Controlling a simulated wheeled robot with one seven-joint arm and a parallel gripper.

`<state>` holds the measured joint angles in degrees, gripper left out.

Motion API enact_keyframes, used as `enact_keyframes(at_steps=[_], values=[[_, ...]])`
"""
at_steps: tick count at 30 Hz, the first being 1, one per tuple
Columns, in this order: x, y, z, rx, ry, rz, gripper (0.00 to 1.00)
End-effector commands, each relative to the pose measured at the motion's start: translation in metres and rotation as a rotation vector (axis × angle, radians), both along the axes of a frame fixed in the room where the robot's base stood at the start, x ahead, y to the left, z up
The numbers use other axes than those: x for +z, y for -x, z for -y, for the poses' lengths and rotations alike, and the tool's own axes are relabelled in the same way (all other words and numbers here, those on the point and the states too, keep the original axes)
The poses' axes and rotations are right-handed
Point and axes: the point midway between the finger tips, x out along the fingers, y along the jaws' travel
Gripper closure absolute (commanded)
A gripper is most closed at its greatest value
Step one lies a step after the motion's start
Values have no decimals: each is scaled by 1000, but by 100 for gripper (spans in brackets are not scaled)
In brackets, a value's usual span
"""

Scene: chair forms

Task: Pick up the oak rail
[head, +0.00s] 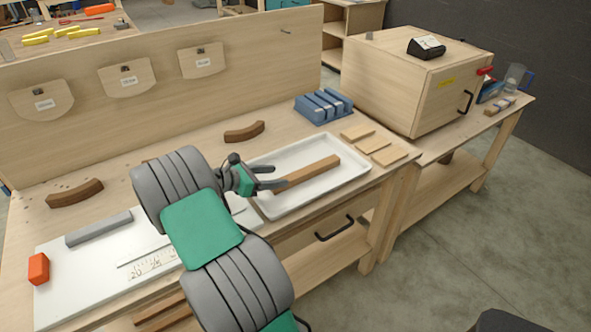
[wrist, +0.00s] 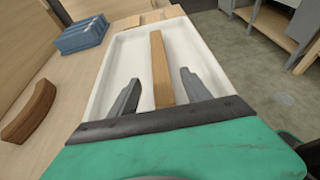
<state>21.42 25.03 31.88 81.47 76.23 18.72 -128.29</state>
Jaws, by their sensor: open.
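The oak rail (head: 311,172) is a straight brown wooden bar lying in a white tray (head: 345,183) on the workbench. In the wrist view the rail (wrist: 160,68) runs lengthwise away from me, and its near end reaches between my two fingers. My gripper (head: 277,178) is at the tray's left end in the head view, open and empty. In the wrist view my gripper (wrist: 157,90) has one finger on each side of the rail, with a gap on both sides. I cannot tell how high the fingers are above the tray floor.
A blue slotted block (head: 324,106) stands behind the tray. Thin wooden pieces (head: 372,143) lie at its right. Curved brown pieces (head: 244,132) lie on the bench. A white board with a grey bar (head: 99,229) and an orange block (head: 39,269) are at left. A wooden cabinet (head: 405,85) stands at right.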

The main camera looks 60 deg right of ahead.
Motion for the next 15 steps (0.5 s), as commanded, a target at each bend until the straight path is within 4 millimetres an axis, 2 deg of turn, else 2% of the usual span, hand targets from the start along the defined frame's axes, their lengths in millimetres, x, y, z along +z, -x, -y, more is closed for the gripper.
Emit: enact_keyframes(at_steps=[15], values=[[-30, 30, 60, 0, -2, 1, 44]])
